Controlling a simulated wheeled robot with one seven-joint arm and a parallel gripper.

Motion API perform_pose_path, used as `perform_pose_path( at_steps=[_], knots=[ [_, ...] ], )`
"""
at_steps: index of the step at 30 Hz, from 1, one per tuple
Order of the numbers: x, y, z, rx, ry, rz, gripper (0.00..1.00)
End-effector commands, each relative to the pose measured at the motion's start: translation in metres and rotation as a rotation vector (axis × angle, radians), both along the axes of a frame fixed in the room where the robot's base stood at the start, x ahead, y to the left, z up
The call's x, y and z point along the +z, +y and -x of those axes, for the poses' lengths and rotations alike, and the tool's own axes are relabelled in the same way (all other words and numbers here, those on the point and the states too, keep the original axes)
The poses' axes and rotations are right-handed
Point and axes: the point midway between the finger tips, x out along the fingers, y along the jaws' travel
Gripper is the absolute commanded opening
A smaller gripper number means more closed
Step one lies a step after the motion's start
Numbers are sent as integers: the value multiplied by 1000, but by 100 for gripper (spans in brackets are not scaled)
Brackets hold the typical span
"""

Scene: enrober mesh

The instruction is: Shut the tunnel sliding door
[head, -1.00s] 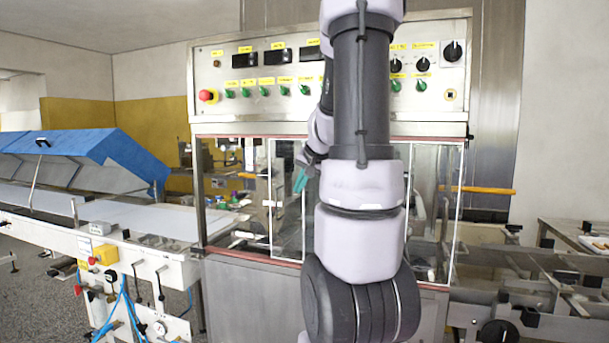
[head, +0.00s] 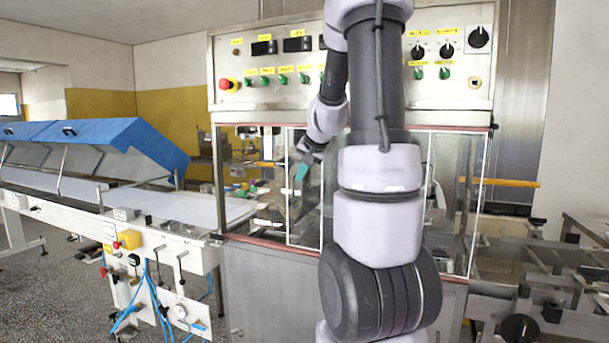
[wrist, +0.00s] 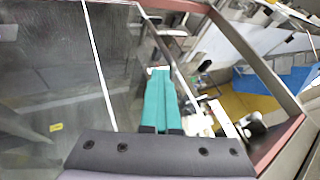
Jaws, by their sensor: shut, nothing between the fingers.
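The tunnel sliding door (head: 308,222) is a clear panel with thin pale upright edges in the front of the machine's glass tunnel. An open gap shows to its left, between its edge and the left frame post. My gripper (head: 302,171), with teal fingers, is shut and empty, near the door's left edge in the head view. In the wrist view the teal fingers (wrist: 158,72) lie together beside a clear panel (wrist: 60,80) with a pale edge line. I cannot tell whether they touch it. My arm hides the right part of the tunnel front.
A control panel (head: 262,75) with knobs and a red button sits above the tunnel. A conveyor (head: 165,205) with raised blue covers (head: 125,140) stands at left. A reddish frame (wrist: 240,48) borders the opening in the wrist view. Metal rails lie at right.

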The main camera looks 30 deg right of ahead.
Motion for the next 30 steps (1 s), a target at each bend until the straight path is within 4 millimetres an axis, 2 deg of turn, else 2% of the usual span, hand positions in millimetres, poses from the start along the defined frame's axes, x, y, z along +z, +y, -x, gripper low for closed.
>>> perform_pose_path(
  at_steps=[8, 15, 21, 30],
  knots=[
    [-1, 43, -52, 12, 1, 2, 0],
    [-1, 94, -116, 14, 1, 4, 0],
    [-1, 130, -162, 11, 0, 3, 0],
    [-1, 163, -206, 5, 1, 0, 0]
  ],
)
